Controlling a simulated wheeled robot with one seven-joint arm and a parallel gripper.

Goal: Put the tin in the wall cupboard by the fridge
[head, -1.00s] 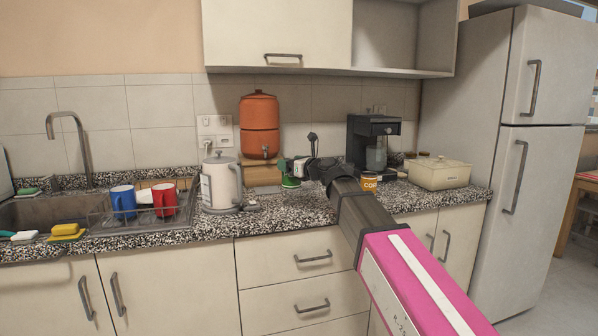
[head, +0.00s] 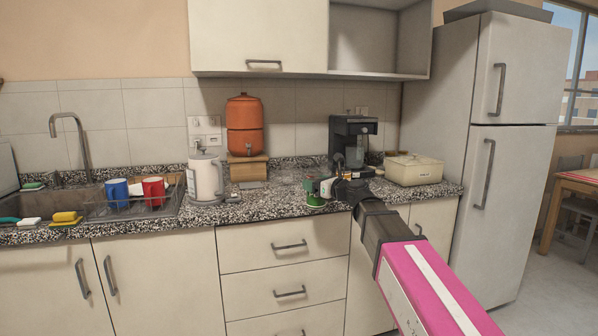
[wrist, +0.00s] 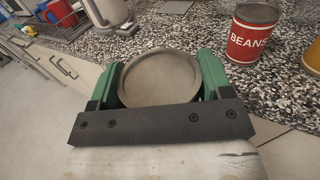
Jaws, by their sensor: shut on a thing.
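My gripper (head: 318,193) is at the front part of the counter, left of the coffee machine, with green fingers. In the wrist view, it (wrist: 160,82) is shut on a round tin (wrist: 162,70), one finger on each side. Only the tin's grey top shows there; its label is hidden. In the head view the tin is mostly hidden by my gripper. I cannot tell whether it touches the counter. The wall cupboard (head: 411,74) by the fridge (head: 515,75) has an open, empty-looking compartment above the coffee machine.
A red beans tin (wrist: 252,36) and a yellow tin (wrist: 313,57) stand on the counter close by. The coffee machine (head: 340,130), cream box (head: 413,172), orange dispenser (head: 245,120) and kettle (head: 206,180) stand behind or beside. A closed cupboard door (head: 250,30) adjoins the opening.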

